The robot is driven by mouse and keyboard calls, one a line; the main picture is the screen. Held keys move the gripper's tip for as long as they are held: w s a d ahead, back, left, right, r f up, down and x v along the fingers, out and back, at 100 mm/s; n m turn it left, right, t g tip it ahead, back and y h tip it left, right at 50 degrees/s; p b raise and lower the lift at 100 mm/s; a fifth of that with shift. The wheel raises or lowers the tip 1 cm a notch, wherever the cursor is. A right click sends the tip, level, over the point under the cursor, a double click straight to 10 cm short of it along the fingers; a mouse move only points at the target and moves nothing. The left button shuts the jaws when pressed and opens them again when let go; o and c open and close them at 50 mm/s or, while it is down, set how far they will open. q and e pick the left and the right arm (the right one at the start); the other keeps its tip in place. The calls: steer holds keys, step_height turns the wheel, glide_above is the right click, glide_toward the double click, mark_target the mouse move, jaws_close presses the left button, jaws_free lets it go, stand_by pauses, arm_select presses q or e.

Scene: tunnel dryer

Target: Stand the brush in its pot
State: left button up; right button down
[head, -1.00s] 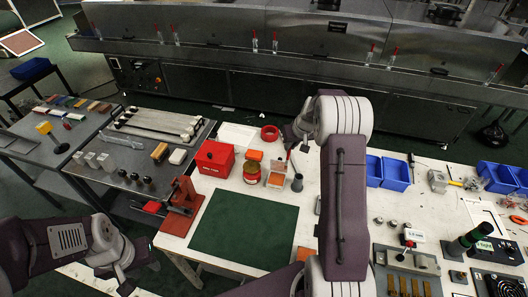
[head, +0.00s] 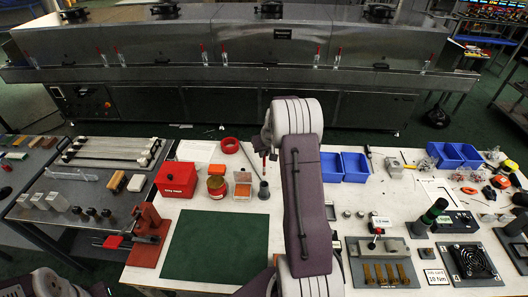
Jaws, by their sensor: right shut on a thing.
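My right gripper (head: 266,150) points down over the back of the white table, beyond the green mat. It is shut on a thin, dark-handled brush (head: 263,171), mostly small and hard to make out beneath the fingers. The small dark grey pot (head: 264,190) stands upright on the table just below, to the right of the orange-topped box. The brush's lower end is at or just over the pot's mouth; I cannot tell whether it is inside. Only a piece of my left arm shows at the bottom left edge; its gripper is out of frame.
A red box (head: 176,180), a jar (head: 216,186) and an orange-topped box (head: 242,184) stand left of the pot. A red tape ring (head: 230,145) lies behind. Blue bins (head: 355,167) are to the right. The green mat (head: 217,247) is bare.

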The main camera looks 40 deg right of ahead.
mark_target(264, 170)
step_height(264, 170, down, 6)
steer(key=b, duration=0.4)
steer(key=shift+r, duration=0.15)
step_height(264, 170, down, 5)
steer(key=b, duration=0.4)
steer(key=shift+r, duration=0.1)
steer(key=c, duration=1.4)
jaws_free()
steer(key=b+v, duration=0.1)
steer(key=v, duration=0.8)
